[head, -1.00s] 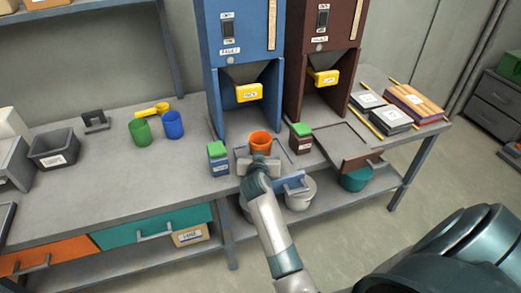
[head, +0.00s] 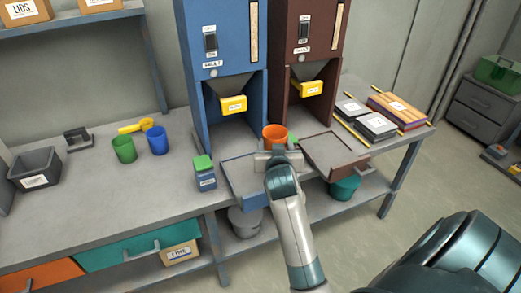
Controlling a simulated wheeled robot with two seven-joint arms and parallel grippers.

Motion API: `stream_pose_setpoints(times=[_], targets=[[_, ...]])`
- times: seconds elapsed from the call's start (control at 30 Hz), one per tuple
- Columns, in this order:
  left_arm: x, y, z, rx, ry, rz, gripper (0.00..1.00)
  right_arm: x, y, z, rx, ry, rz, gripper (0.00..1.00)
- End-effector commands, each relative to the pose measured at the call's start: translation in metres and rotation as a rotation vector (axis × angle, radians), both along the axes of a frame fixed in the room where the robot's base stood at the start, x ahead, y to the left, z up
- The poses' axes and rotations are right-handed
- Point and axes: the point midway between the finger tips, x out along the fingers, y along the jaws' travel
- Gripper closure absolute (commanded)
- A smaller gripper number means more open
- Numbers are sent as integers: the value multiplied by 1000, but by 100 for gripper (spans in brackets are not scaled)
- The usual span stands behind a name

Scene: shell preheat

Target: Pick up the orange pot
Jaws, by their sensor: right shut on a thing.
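The orange pot (head: 275,132) is a small open-topped cup near the middle of the head view, in front of the gap between the blue and brown dispensers. My right gripper (head: 277,150) is shut on it from the front side. The gripper and wrist hide the pot's lower part, and it appears held above the bench. My left gripper is not in view.
The brown dispenser's tray (head: 335,155) is to the right. Green (head: 123,149) and blue (head: 157,140) cups stand farther left. The left bench front is clear.

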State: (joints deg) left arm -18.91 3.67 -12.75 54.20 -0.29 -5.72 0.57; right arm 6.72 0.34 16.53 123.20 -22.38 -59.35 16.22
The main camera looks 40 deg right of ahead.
Motion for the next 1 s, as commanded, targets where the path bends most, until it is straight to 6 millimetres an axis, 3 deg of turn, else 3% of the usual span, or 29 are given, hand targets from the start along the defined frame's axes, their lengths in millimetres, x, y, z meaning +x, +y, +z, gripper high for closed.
stream_pose_setpoints(times=[0.23,0.77,1.0], targets=[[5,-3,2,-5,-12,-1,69,-16,-12,12,-1,-1,-1,72],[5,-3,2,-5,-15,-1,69,-17,-12,13,-1,-1,0,72],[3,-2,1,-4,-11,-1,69,-15,4,14,-7,-1,38,72]])
